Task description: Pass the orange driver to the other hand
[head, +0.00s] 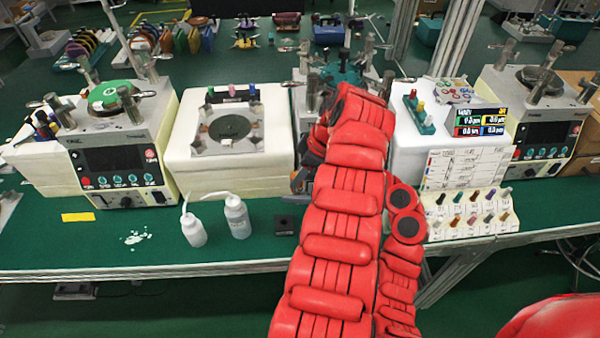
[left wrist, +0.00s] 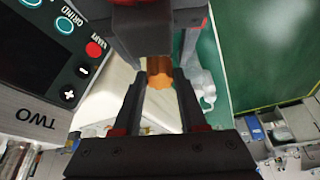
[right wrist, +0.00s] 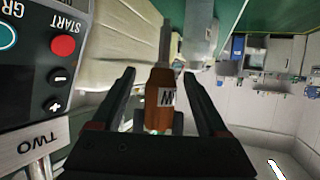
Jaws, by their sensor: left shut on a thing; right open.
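The orange driver (right wrist: 159,103) shows in the right wrist view as a brown-orange handle with a white label, its grey shaft pointing up in the picture. My right gripper (right wrist: 158,74) is open, with one finger on each side of the handle and gaps visible. In the left wrist view, the handle's orange end (left wrist: 159,97) shows between the fingers of my left gripper (left wrist: 157,78), which is shut on the driver. A dark gripper part covers the driver beyond it there. In the head view, my red arm hides the driver and most of both grippers.
The machine marked TWO (left wrist: 30,75) is close beside both grippers. On the green bench (head: 150,245) stand two white bottles (head: 237,216), a small black block (head: 286,225) and a rack of colored pegs (head: 468,214).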

